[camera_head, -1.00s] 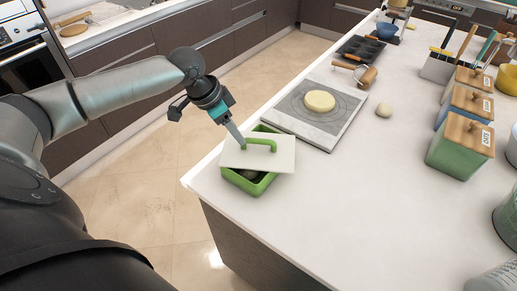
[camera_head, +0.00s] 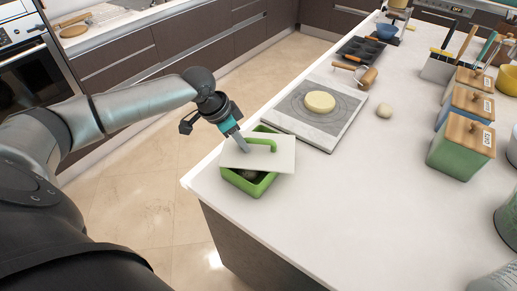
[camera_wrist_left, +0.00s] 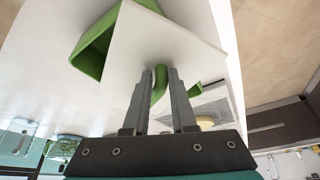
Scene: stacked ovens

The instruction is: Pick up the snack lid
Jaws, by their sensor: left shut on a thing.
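The snack lid (camera_head: 270,160) is a white panel with a green handle (camera_head: 262,143). In the head view it sits over the green snack box (camera_head: 249,184), tilted or shifted so that part of the box's inside shows below it. My left gripper (camera_head: 245,147) is at the handle's left end. In the left wrist view the two fingers of my left gripper (camera_wrist_left: 161,75) are shut on the green handle (camera_wrist_left: 157,88), with the white lid (camera_wrist_left: 130,60) beyond them and the open green box (camera_wrist_left: 92,55) behind. My right gripper is not in view.
The box stands near the counter's (camera_head: 340,215) left front corner. A board (camera_head: 323,130) with a dough disc (camera_head: 319,102) lies behind it, with a dough ball (camera_head: 384,110) beside the board. Wooden-lidded canisters (camera_head: 460,146) stand at the right. The counter's middle is clear.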

